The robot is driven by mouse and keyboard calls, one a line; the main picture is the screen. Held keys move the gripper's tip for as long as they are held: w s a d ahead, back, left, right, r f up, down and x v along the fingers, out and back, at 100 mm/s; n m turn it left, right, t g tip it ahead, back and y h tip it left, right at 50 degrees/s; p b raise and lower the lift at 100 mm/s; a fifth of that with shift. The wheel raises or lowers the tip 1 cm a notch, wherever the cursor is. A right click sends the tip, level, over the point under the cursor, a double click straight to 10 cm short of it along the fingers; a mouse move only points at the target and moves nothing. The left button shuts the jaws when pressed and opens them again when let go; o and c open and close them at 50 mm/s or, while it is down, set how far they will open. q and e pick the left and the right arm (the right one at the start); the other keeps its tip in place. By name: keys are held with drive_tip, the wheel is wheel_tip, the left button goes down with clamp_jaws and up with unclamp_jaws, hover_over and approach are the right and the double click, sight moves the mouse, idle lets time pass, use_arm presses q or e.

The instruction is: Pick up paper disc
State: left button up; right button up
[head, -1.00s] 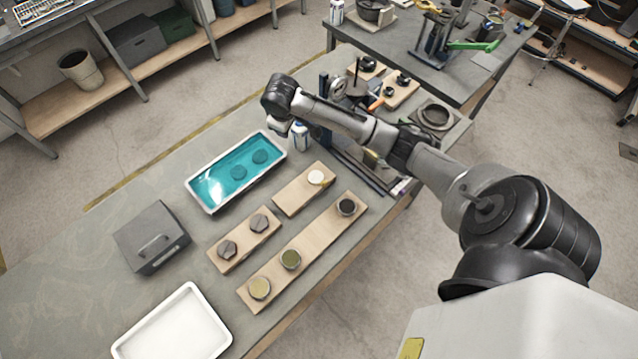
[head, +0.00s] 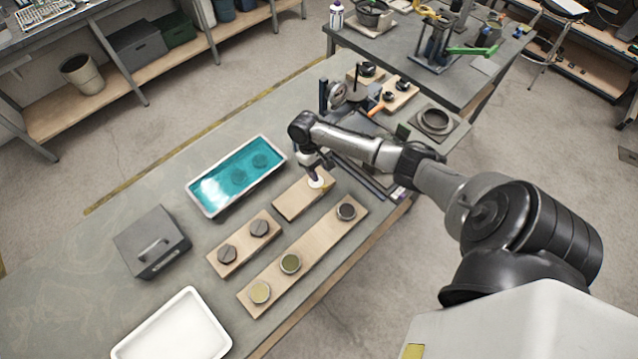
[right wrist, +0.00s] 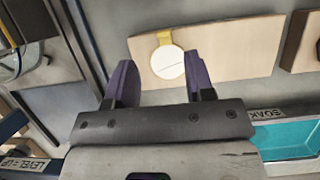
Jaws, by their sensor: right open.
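The paper disc is a round white disc (right wrist: 169,62) with a yellow tab, lying on a short wooden board (right wrist: 225,50). In the head view the white disc (head: 317,183) is partly hidden under my right gripper (head: 313,170). My right gripper is open and points down over the disc. In the right wrist view its two dark fingers stand on either side of the disc, which shows between and just beyond the fingertips. I cannot tell whether they touch the board. My left gripper is not in view.
A tray of teal liquid (head: 205,207) holds dark discs to the left. Nearby are a board with two dark hexagonal pieces (head: 244,243), a long board with three round cups (head: 318,238), a grey lidded box (head: 150,238) and a white tray (head: 175,330). Metal rails stand behind the gripper.

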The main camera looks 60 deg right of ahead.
sight(324, 186)
drive_tip(key=shift+a+x, duration=0.15)
drive_tip(key=shift+x, duration=1)
drive_tip(key=shift+a+x, duration=0.1)
drive_tip(key=shift+x, duration=1.1)
drive_tip(key=shift+s+f, duration=0.15)
drive_tip(key=shift+f, duration=0.45)
drive_tip(key=shift+c, duration=0.5)
clamp_jaws()
